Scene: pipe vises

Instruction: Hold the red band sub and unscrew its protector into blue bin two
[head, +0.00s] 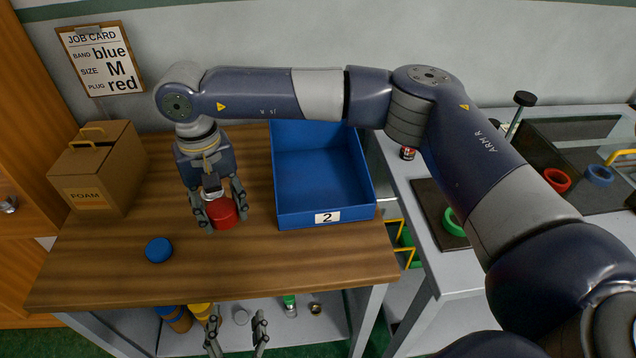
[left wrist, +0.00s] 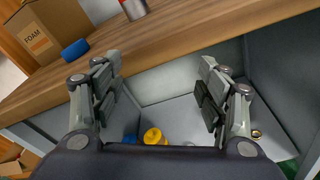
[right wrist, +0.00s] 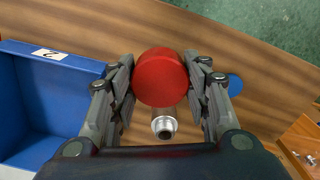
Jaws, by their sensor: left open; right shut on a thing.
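My right gripper (head: 222,208) is shut on a round red protector (head: 222,213) on the left part of the table, left of blue bin two (head: 323,180). The right wrist view shows the red protector (right wrist: 161,77) between both fingers. A bare metal tube end (right wrist: 164,126), likely the sub, shows close by it; I cannot tell whether they touch. In the left wrist view, part of a metal cylinder (left wrist: 133,8) with some red stands on the table, cut by the frame. My left gripper (head: 237,325) is open and empty, below the table's front edge.
A blue cap (head: 159,250) lies on the wooden table (head: 300,265) at front left. A foam box (head: 97,168) stands at back left. A lower shelf holds several caps and parts. A grey bench (head: 400,180) with coloured rings is at right. The front of the table is mostly clear.

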